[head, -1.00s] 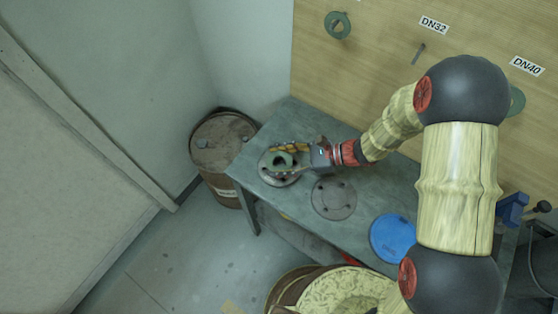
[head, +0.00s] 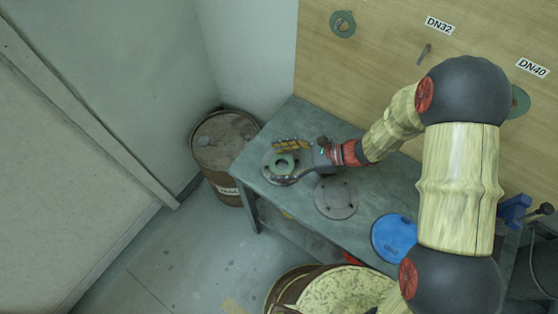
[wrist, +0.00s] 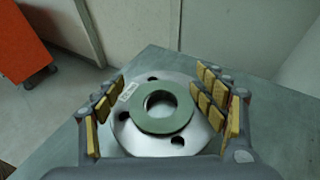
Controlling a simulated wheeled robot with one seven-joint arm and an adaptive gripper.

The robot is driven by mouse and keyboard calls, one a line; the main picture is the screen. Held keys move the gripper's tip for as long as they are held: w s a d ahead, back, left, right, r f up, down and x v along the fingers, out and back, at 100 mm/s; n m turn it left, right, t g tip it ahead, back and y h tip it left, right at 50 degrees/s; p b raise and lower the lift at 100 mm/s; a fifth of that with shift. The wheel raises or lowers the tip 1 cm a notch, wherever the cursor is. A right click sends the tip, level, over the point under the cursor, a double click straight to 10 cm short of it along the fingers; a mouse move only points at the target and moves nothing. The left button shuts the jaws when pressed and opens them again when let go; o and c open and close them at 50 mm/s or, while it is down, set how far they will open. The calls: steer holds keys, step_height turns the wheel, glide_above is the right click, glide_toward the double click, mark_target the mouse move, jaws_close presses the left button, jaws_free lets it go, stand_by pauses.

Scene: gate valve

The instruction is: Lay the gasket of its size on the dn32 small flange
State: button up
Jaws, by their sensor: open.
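A green ring gasket (head: 285,165) lies on a grey round flange (head: 267,172) at the left end of the bench. In the wrist view the gasket (wrist: 160,124) looks flat and roughly centred on the flange (wrist: 140,142). Several bolt holes show around the gasket, and the bore shows through its hole. A white tag (wrist: 128,92) on the flange is too small to read. In the head view my gripper (head: 287,163) is over the flange.
A second grey flange (head: 336,199) and a blue disc (head: 393,237) lie on the bench (head: 262,196). The peg (head: 424,54) below the DN32 sign (head: 439,25) is bare. Gaskets hang on the board at upper left (head: 342,24) and under DN40 (head: 520,102). A rusty drum (head: 226,145) stands left.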

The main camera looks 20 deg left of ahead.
steer(key=shift+s+d+f, duration=0.1)
steer(key=shift+d+f, duration=0.15)
steer(key=shift+f, duration=0.25)
steer(key=shift+s+d+f, duration=0.1)
steer(key=shift+d+f, duration=0.1)
steer(key=shift+f, duration=0.25)
steer(key=v, duration=0.4)
steer(key=r+v, duration=0.1)
steer(key=v, duration=0.3)
steer(key=a+v, duration=0.1)
steer(key=v, duration=0.3)
steer(key=shift+w+r, duration=0.25)
steer(key=shift+r, duration=0.1)
